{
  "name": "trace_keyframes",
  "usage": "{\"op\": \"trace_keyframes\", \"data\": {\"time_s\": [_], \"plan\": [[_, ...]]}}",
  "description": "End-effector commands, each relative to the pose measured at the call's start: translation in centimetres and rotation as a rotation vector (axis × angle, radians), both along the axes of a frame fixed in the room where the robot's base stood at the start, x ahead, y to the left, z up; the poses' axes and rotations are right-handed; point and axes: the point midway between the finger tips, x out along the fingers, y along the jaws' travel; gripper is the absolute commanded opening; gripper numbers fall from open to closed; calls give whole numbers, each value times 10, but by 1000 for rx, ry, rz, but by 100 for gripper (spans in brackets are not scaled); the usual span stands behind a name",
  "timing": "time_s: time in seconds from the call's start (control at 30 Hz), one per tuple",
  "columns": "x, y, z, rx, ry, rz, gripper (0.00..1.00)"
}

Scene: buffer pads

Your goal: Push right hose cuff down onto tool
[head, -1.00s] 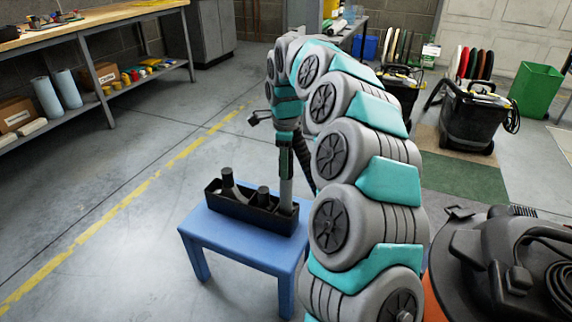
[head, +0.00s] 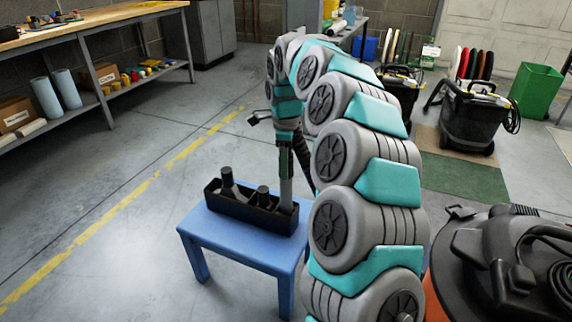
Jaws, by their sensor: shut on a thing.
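A black open tray (head: 236,213) sits on a small blue table (head: 226,238) left of my arm. Two dark tube-like tools stand up in it, a taller one at the left (head: 227,183) and a shorter one near the middle (head: 263,197). My gripper (head: 285,152) is above the tray's right end and is shut on a grey tube (head: 286,188), whose lower end goes down into that end of the tray. A black ribbed hose (head: 303,160) hangs beside it. The fingertips, the cuff's edge and the joint with any tool are too small or hidden to tell.
A black and orange machine (head: 505,255) stands close at the lower right. A black vacuum (head: 472,115) and a green bin (head: 537,90) stand at the back right. A workbench (head: 85,28) runs along the left. The floor left of the blue table is clear.

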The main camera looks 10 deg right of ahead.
Motion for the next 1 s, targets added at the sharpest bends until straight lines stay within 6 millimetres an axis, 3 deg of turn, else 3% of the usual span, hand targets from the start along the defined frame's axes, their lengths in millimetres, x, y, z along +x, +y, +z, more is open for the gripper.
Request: {"op": "trace_keyframes", "data": {"time_s": [0.3,0.33,0.6,1.0], "plan": [[0,0,-2,0,0,0,0],[0,0,-2,0,0,0,57],[0,0,-2,0,0,0,87],[1,0,3,-1,-2,-1,88]]}}
